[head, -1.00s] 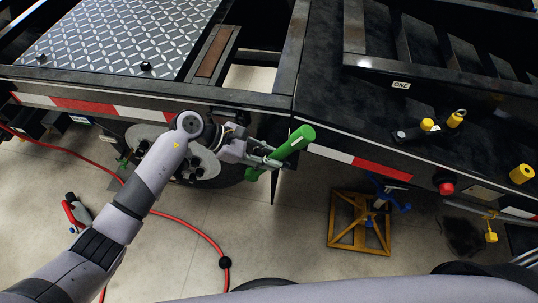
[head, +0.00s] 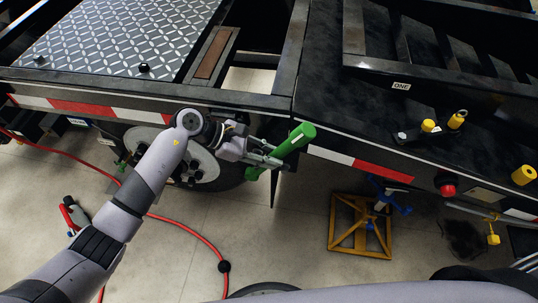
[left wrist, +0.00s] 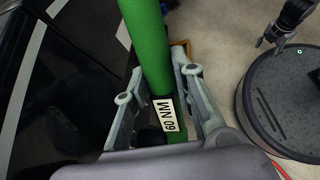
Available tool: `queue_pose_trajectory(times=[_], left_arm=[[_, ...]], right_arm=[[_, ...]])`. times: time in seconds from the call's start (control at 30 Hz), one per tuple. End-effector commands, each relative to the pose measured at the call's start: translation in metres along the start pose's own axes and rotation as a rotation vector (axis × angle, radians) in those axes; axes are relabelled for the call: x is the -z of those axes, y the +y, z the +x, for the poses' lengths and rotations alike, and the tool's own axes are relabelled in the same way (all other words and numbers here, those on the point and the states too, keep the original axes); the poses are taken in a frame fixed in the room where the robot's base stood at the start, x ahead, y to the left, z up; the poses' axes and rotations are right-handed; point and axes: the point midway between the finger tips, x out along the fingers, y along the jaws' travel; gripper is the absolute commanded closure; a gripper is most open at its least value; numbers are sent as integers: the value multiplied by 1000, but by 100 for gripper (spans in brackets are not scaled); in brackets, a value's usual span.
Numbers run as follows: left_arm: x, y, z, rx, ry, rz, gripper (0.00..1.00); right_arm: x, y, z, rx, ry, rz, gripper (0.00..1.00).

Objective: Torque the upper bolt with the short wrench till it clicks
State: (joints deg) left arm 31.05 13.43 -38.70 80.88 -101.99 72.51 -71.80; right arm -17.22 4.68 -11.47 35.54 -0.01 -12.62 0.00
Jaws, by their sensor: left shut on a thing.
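My left gripper (head: 266,160) is shut around a green wrench (head: 301,136) in front of the trailer's side, over the wheel's right edge. The wheel (head: 205,163) has a pale rim, partly covered by my left arm. I cannot make out the upper bolt. My right gripper (left wrist: 268,45) shows small in the left wrist view, fingers apart and empty.
The trailer's dark side rail with red and white tape (head: 80,106) runs above the wheel. A yellow jack stand (head: 361,226) stands on the floor at right. A red hose (head: 190,229) crosses the floor. Yellow-capped fittings (head: 456,120) stand on the right deck.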

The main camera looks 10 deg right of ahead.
Motion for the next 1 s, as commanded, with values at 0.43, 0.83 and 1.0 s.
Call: queue_pose_trajectory(times=[0.43,0.83,1.0], left_arm=[[-1,5,1,-1,-3,1,100],[-2,8,1,-2,2,3,100],[-4,7,4,-2,28,8,100]], right_arm=[[0,0,6,0,0,1,45],[0,0,7,0,1,1,45],[0,-1,5,1,1,1,45]])
